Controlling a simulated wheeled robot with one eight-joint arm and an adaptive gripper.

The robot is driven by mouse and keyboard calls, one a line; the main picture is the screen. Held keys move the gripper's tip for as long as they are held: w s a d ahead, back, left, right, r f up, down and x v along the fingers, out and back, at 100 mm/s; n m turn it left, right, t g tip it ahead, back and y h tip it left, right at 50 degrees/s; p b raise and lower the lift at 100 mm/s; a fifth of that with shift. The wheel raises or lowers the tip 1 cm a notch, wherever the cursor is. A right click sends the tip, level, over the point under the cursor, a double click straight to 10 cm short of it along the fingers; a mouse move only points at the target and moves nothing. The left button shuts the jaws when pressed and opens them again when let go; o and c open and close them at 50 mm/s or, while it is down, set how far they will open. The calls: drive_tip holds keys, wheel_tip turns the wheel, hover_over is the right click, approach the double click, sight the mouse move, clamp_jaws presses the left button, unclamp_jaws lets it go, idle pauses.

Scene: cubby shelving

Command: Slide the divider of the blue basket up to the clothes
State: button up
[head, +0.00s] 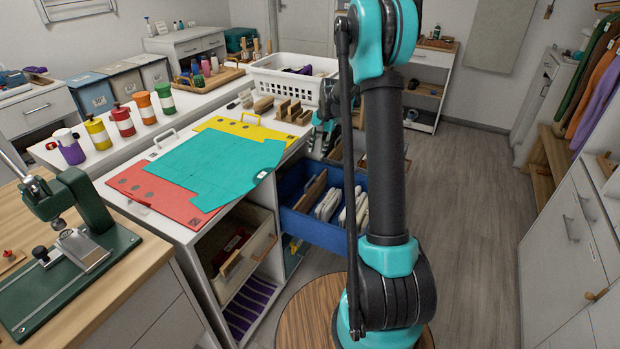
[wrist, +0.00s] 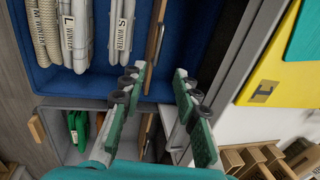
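The blue basket (head: 318,232) is pulled out of the white cubby unit; it also fills the top of the wrist view (wrist: 50,78). Its wooden divider (head: 311,190) stands upright and shows edge-on in the wrist view (wrist: 155,32). Folded pale clothes (head: 328,204) stand upright beside it, with winter size labels in the wrist view (wrist: 121,28). A narrow gap separates the divider from the nearest clothes. My gripper (wrist: 161,74) is open, its green-padded fingers apart near the divider's lower end in the picture. Contact is unclear. My arm hides part of the basket in the head view.
A grey basket (wrist: 52,108) with green clothes and its own divider lies beyond the blue one in the wrist view. The unit's top holds teal (head: 215,165), yellow and red sheets and a white laundry basket (head: 275,83). Floor to the right is clear.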

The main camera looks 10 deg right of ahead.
sight(310, 181)
drive_tip(key=f, duration=0.5)
drive_tip(key=w+a+f, duration=0.1)
drive_tip(key=f, duration=0.4)
drive_tip(key=a+f, duration=0.1)
drive_tip(key=f, duration=0.4)
drive_tip(key=shift+w+a+f, duration=0.15)
drive_tip(key=shift+w+a, duration=0.1)
drive_tip(key=shift+w, duration=0.1)
clamp_jaws()
